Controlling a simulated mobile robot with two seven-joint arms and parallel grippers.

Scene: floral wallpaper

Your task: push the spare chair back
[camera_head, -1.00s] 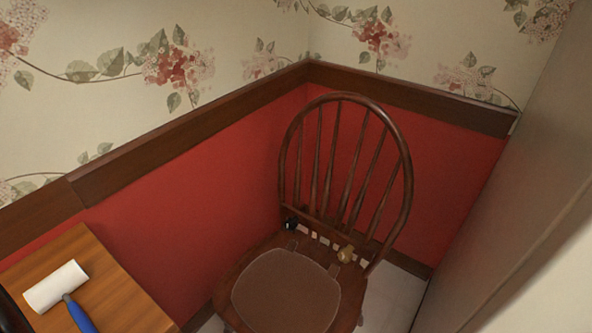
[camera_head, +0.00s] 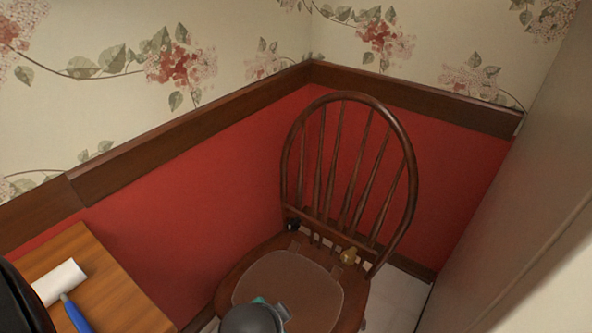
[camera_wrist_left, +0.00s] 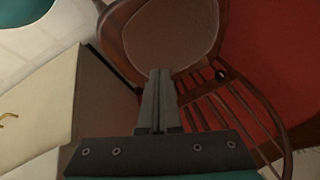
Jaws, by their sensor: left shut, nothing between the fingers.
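The spare chair (camera_head: 292,285) is a dark brown wooden chair with a rounded spindle back and a brownish seat pad. It stands in the corner, its back toward the red wall panels. It also shows in the left wrist view, with the seat (camera_wrist_left: 172,35) at the top and the spindle back at the right. My left gripper (camera_wrist_left: 158,76) is shut and empty, its fingertips over the edge of the seat in that view; I cannot tell if they touch. A grey rounded part of my arm covers the front of the seat in the head view. My right gripper is not in view.
A wooden tabletop (camera_head: 115,300) at lower left holds a white roller (camera_head: 60,282) with a blue handle. A tall grey-brown panel (camera_head: 510,190) stands close on the right. In the wrist view, a pale cabinet (camera_wrist_left: 92,105) stands left of the chair.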

